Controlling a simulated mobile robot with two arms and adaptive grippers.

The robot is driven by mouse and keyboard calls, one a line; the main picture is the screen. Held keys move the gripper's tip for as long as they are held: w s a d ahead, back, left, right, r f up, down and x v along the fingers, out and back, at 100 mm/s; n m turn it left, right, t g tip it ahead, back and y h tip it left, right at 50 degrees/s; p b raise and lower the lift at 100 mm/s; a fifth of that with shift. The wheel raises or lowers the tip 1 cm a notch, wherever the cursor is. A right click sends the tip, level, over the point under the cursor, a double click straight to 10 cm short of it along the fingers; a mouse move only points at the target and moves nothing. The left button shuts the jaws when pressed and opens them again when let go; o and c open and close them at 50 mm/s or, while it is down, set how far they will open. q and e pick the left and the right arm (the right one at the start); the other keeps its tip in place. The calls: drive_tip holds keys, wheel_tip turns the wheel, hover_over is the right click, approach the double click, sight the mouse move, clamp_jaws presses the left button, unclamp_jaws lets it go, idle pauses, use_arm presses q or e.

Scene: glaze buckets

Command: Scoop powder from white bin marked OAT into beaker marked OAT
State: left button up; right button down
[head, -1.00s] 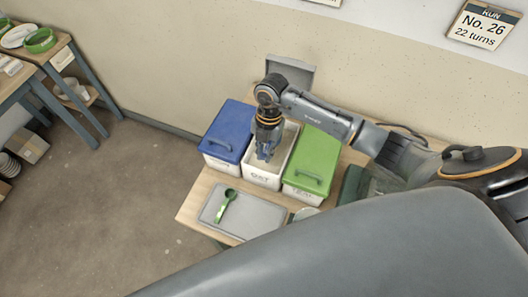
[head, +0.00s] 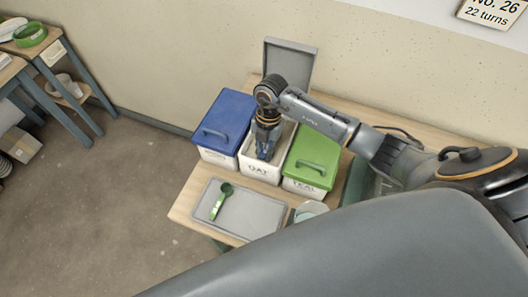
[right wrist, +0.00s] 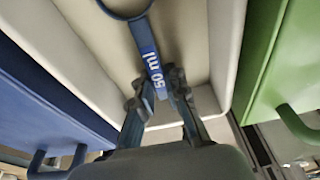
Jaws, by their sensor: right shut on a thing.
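The white bin marked OAT (head: 258,172) stands open between a blue-lidded bin and a green-lidded bin. My right gripper (head: 264,152) points down into its mouth. In the right wrist view my right gripper (right wrist: 160,85) is shut on the handle of a blue scoop (right wrist: 152,62) marked 50 ml. The scoop's round cup is cut off at the top edge, over the pale inside of the bin. I cannot tell whether it holds powder. A pale round vessel (head: 311,209), perhaps the beaker, is partly hidden by my body; no marking is readable. My left gripper is not in view.
The blue-lidded bin (head: 225,125) and green-lidded bin (head: 312,160) flank closely on both sides. A grey lid (head: 290,64) stands upright behind. A green scoop (head: 221,201) lies on a grey tray (head: 252,214) in front. Side tables stand at far left.

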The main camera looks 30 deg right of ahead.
sight(269, 143)
drive_tip(key=shift+f+b, duration=0.55)
drive_tip(key=shift+f, duration=0.25)
drive_tip(key=shift+w+d+f+b, duration=0.15)
drive_tip(key=shift+w+d+b, duration=0.45)
drive_tip(key=shift+d, duration=0.1)
drive_tip(key=shift+w+d+f+b, duration=0.1)
drive_tip(key=shift+w+d+b, duration=0.5)
drive_tip(key=shift+d, duration=0.05)
drive_tip(key=shift+w+d+r+t+h+p, duration=0.15)
drive_tip(key=shift+r+t+h+p, duration=0.25)
drive_tip(key=shift+p, duration=0.35)
drive_tip(key=shift+r+p, duration=0.55)
drive_tip(key=shift+r, duration=0.2)
drive_tip(key=shift+g+y, duration=0.4)
drive_tip(key=r+p, duration=0.2)
drive_tip(key=r, duration=0.1)
drive_tip(key=s+a+r+p, duration=0.1)
drive_tip(key=r+p, duration=0.1)
drive_tip(key=p, duration=0.1)
drive_tip(key=r+p, duration=0.2)
drive_tip(key=r, duration=0.1)
drive_tip(key=shift+s+a+r, duration=0.15)
drive_tip(key=shift+r, duration=0.15)
drive_tip(key=s+a+r+t+h+p, duration=0.1)
drive_tip(key=s+a+r+p, duration=0.2)
drive_tip(key=p, duration=0.1)
drive_tip(key=shift+s+a+r+h, duration=0.15)
drive_tip(key=shift+a+r+h, duration=0.15)
drive_tip(key=shift+a, duration=0.1)
